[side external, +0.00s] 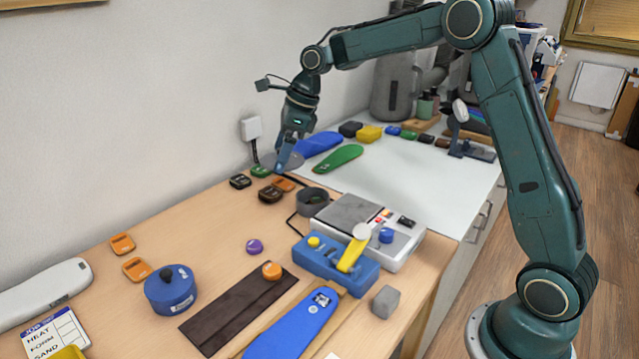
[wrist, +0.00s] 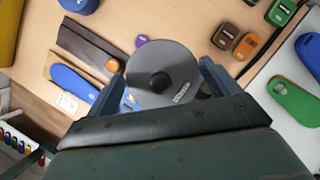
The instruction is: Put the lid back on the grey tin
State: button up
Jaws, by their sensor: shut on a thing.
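The grey lid (side external: 297,160) is a flat disc, and in the side view it hangs in my gripper (side external: 285,153) above the back of the table, near the wall. In the wrist view the lid (wrist: 160,60) shows its dark central knob and a small label, between the two fingers of my gripper (wrist: 161,80). My gripper is shut on it. The grey tin (side external: 313,203) stands open on the wooden table, to the right of and nearer than the lid in the side view. I cannot make out the tin in the wrist view.
A grey and white machine (side external: 365,225) and a blue clamp with a yellow lever (side external: 335,265) stand close to the tin. Several small dark, green and orange pieces lie behind it. A blue lidded tin (side external: 170,290) is at the front left. Insoles lie on the white counter (side external: 400,175).

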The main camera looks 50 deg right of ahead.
jog(key=w+d+f, duration=0.1)
jog(key=d+f, duration=0.7)
jog(key=d, duration=0.4)
jog(key=shift+w+m, duration=0.3)
jog(key=shift+m, duration=0.1)
jog(key=shift+f, duration=0.35)
jog(key=shift+f, duration=2.9)
jog(key=shift+f, duration=0.2)
jog(key=o, duration=0.7)
jog(key=shift+o, duration=0.2)
jog(key=shift+r, duration=0.2)
